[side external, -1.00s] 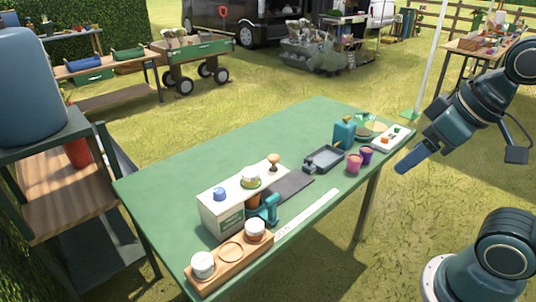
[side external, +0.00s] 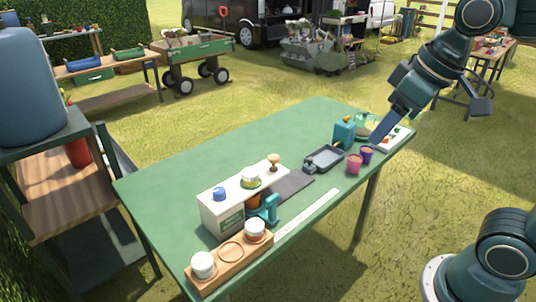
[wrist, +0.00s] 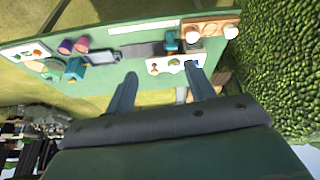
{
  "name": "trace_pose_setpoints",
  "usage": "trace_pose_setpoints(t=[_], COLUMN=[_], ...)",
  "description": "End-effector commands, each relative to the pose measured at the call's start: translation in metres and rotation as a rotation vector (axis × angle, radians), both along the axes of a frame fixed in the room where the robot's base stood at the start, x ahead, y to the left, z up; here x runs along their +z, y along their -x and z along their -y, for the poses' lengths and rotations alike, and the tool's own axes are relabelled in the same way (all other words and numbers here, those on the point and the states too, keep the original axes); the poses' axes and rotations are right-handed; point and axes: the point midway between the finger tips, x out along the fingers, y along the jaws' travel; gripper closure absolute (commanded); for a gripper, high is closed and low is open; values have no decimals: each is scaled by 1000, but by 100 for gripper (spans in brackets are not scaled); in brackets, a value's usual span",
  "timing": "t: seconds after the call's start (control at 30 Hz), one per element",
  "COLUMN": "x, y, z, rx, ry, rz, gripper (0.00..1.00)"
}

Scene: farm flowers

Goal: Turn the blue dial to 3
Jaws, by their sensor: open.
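The blue dial (side external: 219,194) sits on top of the left end of a white box (side external: 222,217) on the green table. In the wrist view the white box (wrist: 172,63) shows beyond my fingertips, and the dial is partly hidden near the right finger. The number it points to is too small to read. My gripper (side external: 378,138) hangs over the right end of the table, far from the dial. In the wrist view my gripper (wrist: 160,80) has its two fingers apart with nothing between them.
A wooden holder with white-lidded jars (side external: 230,258) stands at the near edge. A teal clamp-like part (side external: 268,209) adjoins the box. A grey tray (side external: 323,159), purple and pink cups (side external: 355,163) and a teal bottle (side external: 344,132) stand to the right. The table's back left is clear.

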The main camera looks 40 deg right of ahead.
Motion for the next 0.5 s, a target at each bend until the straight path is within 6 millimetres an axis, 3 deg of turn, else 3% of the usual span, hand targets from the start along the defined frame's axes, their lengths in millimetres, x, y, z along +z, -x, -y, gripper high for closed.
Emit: trace_pose_setpoints(t=[0.23, 0.5], x=[17, 22], y=[-55, -116], z=[-13, -31], rx=[95, 198], ry=[27, 56], rz=[-64, -128], gripper=[46, 46])
